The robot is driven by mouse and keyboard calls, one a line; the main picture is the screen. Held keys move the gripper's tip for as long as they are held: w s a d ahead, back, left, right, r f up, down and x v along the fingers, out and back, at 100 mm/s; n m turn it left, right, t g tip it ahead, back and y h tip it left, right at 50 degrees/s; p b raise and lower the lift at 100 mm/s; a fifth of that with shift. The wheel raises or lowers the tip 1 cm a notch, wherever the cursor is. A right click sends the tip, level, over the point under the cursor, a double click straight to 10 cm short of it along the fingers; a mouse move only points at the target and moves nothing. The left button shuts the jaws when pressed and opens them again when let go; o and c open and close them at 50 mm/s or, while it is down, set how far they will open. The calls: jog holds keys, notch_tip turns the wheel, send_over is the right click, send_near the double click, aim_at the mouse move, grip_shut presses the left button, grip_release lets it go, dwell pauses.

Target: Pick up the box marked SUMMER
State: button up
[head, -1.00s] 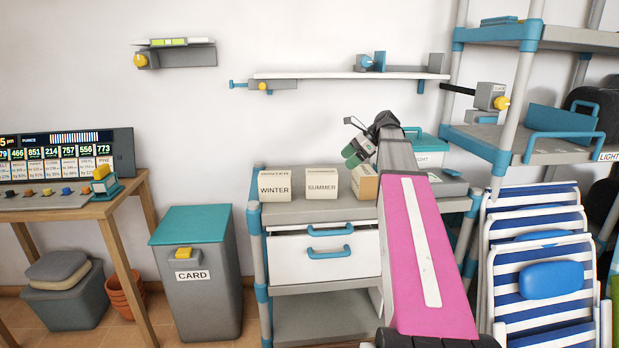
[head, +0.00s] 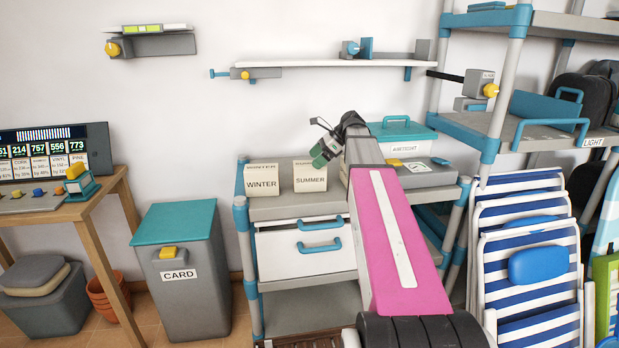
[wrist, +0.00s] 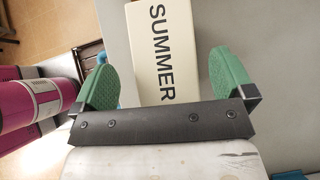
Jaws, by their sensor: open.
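The cream box marked SUMMER (head: 310,177) stands on top of the grey cart (head: 290,207), just right of the cream box marked WINTER (head: 262,179). My gripper (head: 322,143) is above and a little right of the SUMMER box in the head view. In the wrist view the SUMMER box (wrist: 165,55) lies ahead, between the lines of my two green finger pads. The gripper (wrist: 165,83) is open and nothing is held. In the wrist view the lower end of the box is hidden behind the dark gripper bar.
A teal-lidded container (head: 403,135) and a grey case (head: 410,173) stand on the cart at right, partly behind my arm. A wall shelf (head: 330,74) hangs above. Folded striped chairs (head: 530,260) lean at right. A CARD bin (head: 182,285) stands left of the cart.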

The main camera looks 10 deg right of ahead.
aim_at(310, 176)
jog(key=x, duration=0.4)
jog(key=shift+w+d, duration=0.1)
jog(key=shift+w, duration=0.05)
jog(key=c, duration=1.1)
jog(key=shift+r, duration=0.15)
